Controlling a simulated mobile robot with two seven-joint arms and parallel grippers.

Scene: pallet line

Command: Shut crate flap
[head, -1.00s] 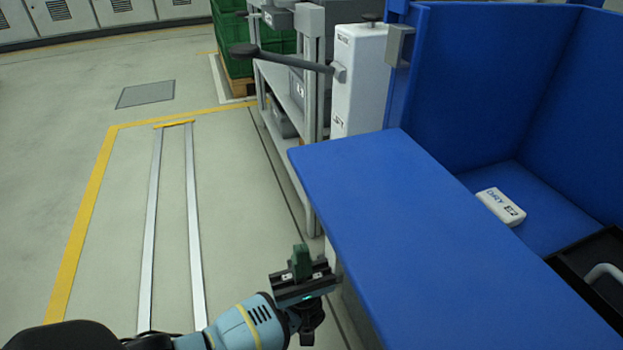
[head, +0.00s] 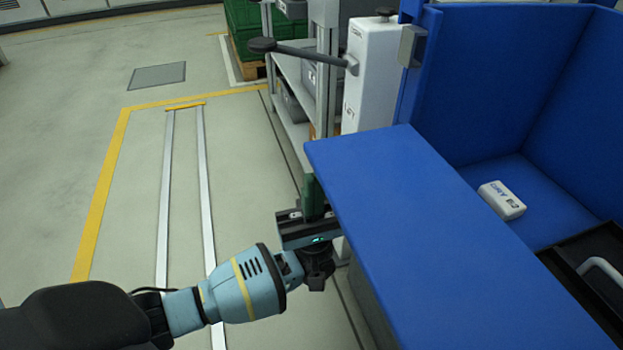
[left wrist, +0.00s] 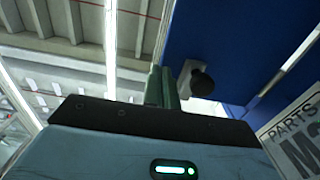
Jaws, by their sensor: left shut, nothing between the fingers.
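The blue crate (head: 490,75) stands open at the right in the head view. Its blue flap (head: 400,215) hangs outward, roughly level, on the near left side. My left gripper (head: 312,195) is shut and empty, with green fingers pointing up beside the flap's left edge. The flap partly covers the gripper's right side; I cannot tell whether they touch. In the left wrist view the closed fingers (left wrist: 161,88) point up beside a blue panel (left wrist: 240,35), with a dark round knob (left wrist: 202,83) close to them. My right gripper is out of view.
A white box (head: 502,199) lies inside the crate beside a black tray (head: 590,255). A white post (head: 362,75) with a dark-knobbed lever (head: 300,50) stands behind the flap, next to a grey rack (head: 290,90). The floor at the left is clear.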

